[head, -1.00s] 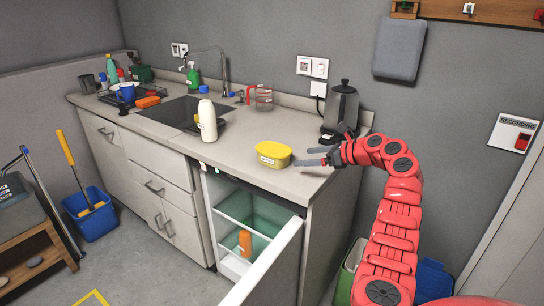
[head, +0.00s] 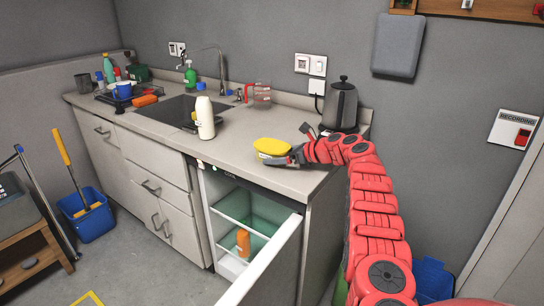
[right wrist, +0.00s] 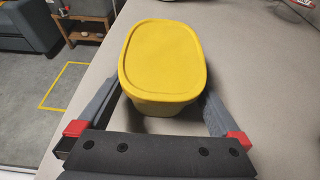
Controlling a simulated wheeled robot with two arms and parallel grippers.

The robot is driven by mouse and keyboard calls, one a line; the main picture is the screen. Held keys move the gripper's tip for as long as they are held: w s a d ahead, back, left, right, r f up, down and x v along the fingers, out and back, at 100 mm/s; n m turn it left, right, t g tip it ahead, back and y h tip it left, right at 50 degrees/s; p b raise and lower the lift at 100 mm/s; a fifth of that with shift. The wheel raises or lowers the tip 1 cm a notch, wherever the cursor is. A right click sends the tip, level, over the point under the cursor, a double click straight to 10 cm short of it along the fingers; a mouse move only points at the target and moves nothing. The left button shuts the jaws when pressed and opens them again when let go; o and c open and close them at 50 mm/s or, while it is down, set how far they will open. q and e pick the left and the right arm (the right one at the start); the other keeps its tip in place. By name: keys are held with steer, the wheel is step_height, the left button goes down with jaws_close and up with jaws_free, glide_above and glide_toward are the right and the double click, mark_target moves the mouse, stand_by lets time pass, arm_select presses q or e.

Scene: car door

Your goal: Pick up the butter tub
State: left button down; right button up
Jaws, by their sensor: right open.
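The butter tub (head: 272,147) is yellow with a yellow lid and stands upright on the grey counter (head: 240,165) near its front edge. My right gripper (head: 277,158) has come in from the right at the tub. In the right wrist view the butter tub (right wrist: 163,60) sits between the two fingers of my right gripper (right wrist: 160,100), one on each side. The fingers are open around its near part; whether either one touches it I cannot tell. My left gripper is not in view.
A white bottle (head: 205,117) stands left of the tub, by the sink (head: 180,112). A dark kettle (head: 341,105) stands behind my right arm. Below the counter, the small fridge's door (head: 270,265) hangs open. The counter between bottle and tub is clear.

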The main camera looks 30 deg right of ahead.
steer(key=shift+w+a, duration=0.1)
steer(key=c, duration=1.3)
